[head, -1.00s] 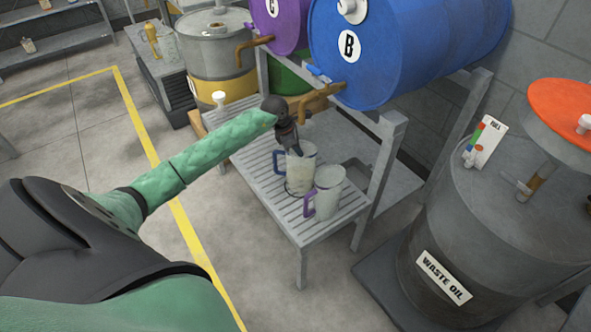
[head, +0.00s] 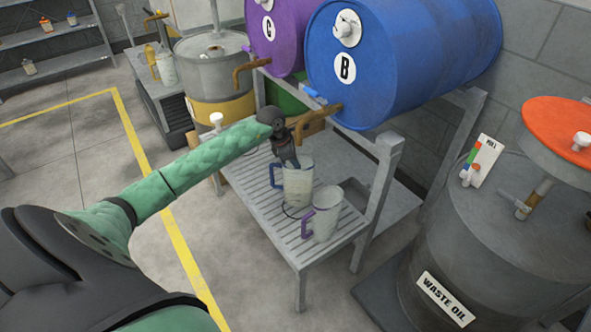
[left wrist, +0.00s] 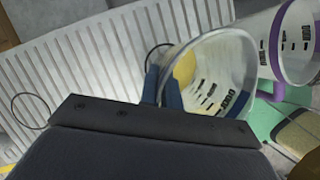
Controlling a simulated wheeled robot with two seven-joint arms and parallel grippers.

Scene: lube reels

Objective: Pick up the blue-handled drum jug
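The blue-handled drum jug (head: 298,187) stands upright on a slatted stand (head: 262,201), its blue handle on the left side. My left gripper (head: 291,161) reaches down to the jug's rim beside the handle. In the left wrist view the jug's mouth (left wrist: 222,72) opens beside the gripper (left wrist: 162,88). Two narrow dark-blue shapes meet the near rim there; I cannot tell whether they are fingers or handle, or whether the gripper has closed. A purple-handled jug (head: 324,217) stands close by, and shows at the right of the wrist view (left wrist: 290,45). My right gripper is out of view.
A blue drum (head: 410,60) marked B and a purple drum (head: 272,35) marked C lie above the stand, with brown spouts. A post of the drum rack (head: 385,185) rises right of the jugs. The waste oil drum (head: 480,235) stands at the right.

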